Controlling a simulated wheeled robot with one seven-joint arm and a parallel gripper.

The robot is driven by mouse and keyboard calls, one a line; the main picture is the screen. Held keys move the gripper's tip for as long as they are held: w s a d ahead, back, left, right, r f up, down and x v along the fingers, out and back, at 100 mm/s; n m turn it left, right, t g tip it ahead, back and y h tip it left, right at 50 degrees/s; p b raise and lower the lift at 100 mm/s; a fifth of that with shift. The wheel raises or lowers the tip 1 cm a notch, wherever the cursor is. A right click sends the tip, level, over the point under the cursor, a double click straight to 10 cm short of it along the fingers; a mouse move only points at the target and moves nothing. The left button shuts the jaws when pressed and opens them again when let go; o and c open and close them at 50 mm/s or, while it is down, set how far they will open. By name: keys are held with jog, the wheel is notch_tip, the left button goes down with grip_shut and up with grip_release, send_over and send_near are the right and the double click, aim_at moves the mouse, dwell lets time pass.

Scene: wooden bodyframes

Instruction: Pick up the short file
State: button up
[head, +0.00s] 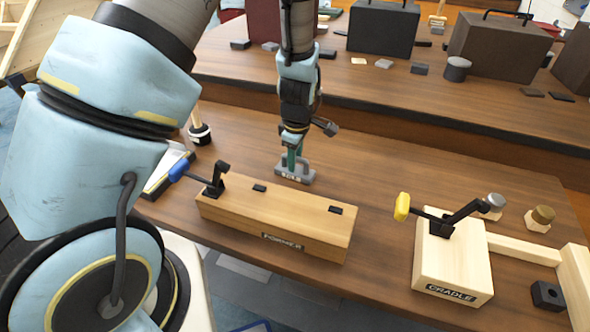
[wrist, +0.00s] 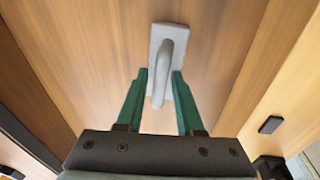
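The short file is a grey block with a raised bar handle and a small pale label too small to read surely. It lies on the wooden table behind the FORMER block (head: 275,215) in the head view (head: 296,178). In the wrist view the file (wrist: 168,60) points away from me, its near part between my green fingers. My gripper (head: 292,158) reaches down over it from above. In the wrist view my gripper (wrist: 160,74) is open, one finger on each side of the handle, with a narrow gap showing. Whether either finger touches it I cannot tell.
The FORMER block, with a blue-handled clamp (head: 198,178), stands just in front of the file. The CRADLE fixture (head: 450,265) with a yellow-handled clamp is at the right. Dark cases (head: 382,30) stand on the back bench.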

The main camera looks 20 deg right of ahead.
grip_shut()
dwell(1.0)
